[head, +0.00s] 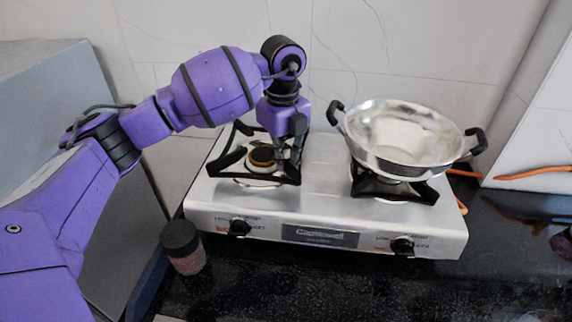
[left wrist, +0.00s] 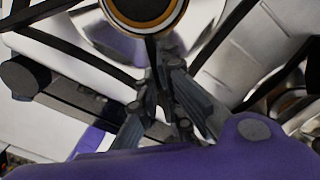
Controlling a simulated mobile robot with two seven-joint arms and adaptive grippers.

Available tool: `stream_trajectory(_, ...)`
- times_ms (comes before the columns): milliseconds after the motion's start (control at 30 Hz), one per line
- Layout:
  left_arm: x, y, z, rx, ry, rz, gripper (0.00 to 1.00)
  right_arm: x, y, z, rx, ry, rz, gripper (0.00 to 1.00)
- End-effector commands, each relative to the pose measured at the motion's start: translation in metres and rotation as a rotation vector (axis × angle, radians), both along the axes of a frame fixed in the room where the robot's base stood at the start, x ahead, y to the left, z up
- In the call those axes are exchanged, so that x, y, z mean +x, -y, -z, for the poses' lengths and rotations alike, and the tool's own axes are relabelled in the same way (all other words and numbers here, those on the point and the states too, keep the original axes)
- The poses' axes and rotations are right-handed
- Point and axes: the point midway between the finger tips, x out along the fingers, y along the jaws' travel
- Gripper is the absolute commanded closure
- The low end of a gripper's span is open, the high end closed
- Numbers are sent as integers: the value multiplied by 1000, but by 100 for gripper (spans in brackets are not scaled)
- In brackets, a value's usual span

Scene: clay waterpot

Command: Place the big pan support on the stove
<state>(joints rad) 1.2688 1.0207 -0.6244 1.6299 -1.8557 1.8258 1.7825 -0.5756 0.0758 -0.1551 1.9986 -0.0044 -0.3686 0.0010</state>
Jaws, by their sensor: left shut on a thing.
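The big pan support (head: 226,161) is a black metal frame around the left burner (head: 262,157) of the silver stove (head: 322,172). It looks roughly level, at or just above the stove top; I cannot tell whether it fully rests there. My left gripper (head: 290,157) points down at the support's right side and is shut on it. In the left wrist view the fingers (left wrist: 163,92) close on a black bar of the support (left wrist: 82,54), beside the round burner (left wrist: 146,12). The exact contact is partly hidden by the fingers. My right gripper is not in view.
A steel pan (head: 402,140) with black handles sits on the right burner's support (head: 392,187), close to my gripper. A dark-lidded jar (head: 184,248) stands at the stove's front left. The wall is close behind. An orange hose (head: 532,173) lies at right.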

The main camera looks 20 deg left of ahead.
Motion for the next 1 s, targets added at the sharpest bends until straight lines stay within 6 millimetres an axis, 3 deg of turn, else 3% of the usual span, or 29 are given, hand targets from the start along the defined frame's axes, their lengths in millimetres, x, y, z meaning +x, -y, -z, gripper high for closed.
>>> stream_trajectory(233, 0, 0, 27, -1, 1, -1, 100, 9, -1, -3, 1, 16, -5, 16)
stream_trajectory(367, 0, 0, 27, 0, 1, -1, 100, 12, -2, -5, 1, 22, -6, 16)
stream_trajectory(533, -1, 0, 28, 0, -2, 0, 76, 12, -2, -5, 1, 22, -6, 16)
stream_trajectory(867, 0, 0, 27, 0, -1, 0, 75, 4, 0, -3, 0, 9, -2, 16)
stream_trajectory(1000, 0, 0, 13, 1, 1, 0, 75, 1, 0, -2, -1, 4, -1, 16)
